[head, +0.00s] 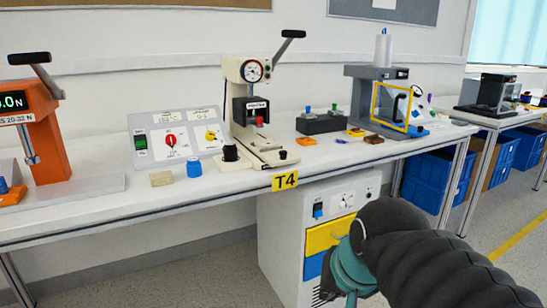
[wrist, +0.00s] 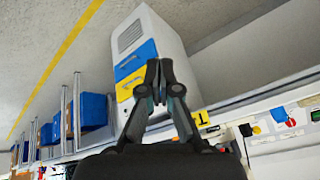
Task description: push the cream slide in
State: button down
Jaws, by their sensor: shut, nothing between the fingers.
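The cream press (head: 245,100) stands on the workbench in the middle of the head view, with a dial and a black lever on top. In the head view my arm hides the gripper's tips. I cannot make out the slide in the wrist view.
A blue cap (head: 194,169) and a tan block (head: 161,178) lie left of the press. A panel with red and yellow knobs (head: 178,140) stands behind them. A white cabinet (head: 292,235) with yellow and blue drawers is under the bench. A grey press (head: 370,95) stands to the right.

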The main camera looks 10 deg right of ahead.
jog(key=w+d+r+m+t+y+b, duration=0.1)
jog(key=w+d+r+m+y+b, duration=0.15)
jog(key=w+r+m, duration=0.5)
jog(key=w+d+r+m+y+b, duration=0.1)
jog(key=w+d+r+m, duration=0.25)
jog(key=w+m, duration=0.65)
jog(key=w+d+r+m+t+y+b, duration=0.1)
jog(key=w+d+r+m+b, duration=0.1)
jog(key=w+r+m, duration=0.55)
jog(key=b, duration=0.2)
send_near(286, 159)
jog(key=x, duration=0.5)
jog(key=shift+s+d+f, duration=0.15)
jog(key=shift+s+f, duration=0.2)
jog(key=shift+f, duration=0.05)
jog(key=shift+w+a, duration=0.3)
jog(key=shift+w, duration=0.25)
jog(key=shift+w+a, duration=0.1)
